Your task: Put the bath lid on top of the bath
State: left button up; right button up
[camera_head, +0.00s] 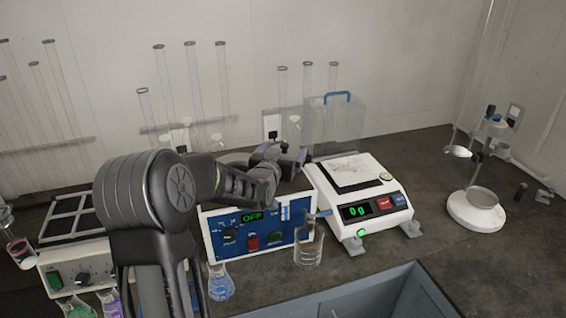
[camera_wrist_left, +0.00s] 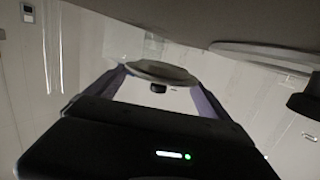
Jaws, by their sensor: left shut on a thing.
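The bath appears to be the white unit with a blue front panel (camera_head: 275,241) and a green OFF display, in the middle of the head view. My left arm crosses in front of it and hides most of its top. My left gripper (camera_head: 282,157) is above the bath's back right part, its purple fingers pointing away. In the left wrist view, the gripper (camera_wrist_left: 160,80) is shut on a pale round piece (camera_wrist_left: 160,70) between its fingertips. I take this for part of the bath lid; its full shape cannot be told. My right gripper is not in view.
A balance (camera_head: 352,190) stands right of the bath, with a clear blue-handled box (camera_head: 335,125) behind it. A beaker (camera_head: 309,245) and a blue flask (camera_head: 220,282) stand in front. A white-based stand (camera_head: 474,212) is farther right. Counter space between balance and stand is clear.

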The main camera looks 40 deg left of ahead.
pick_arm(q)
notch_tip(320, 180, down, 4)
jog(key=shift+r+p, duration=0.2)
jog(key=shift+p, duration=0.2)
jog(key=shift+f, duration=0.15)
jog(key=shift+f+b, duration=0.15)
jog(key=shift+b, duration=0.2)
jog(key=o, duration=1.1)
jog(key=shift+r+p, duration=0.25)
jog(key=shift+p, duration=0.05)
jog(key=b+v, duration=0.2)
jog(key=v, duration=1)
jog(key=shift+d+b, duration=0.1)
jog(key=shift+b, duration=0.3)
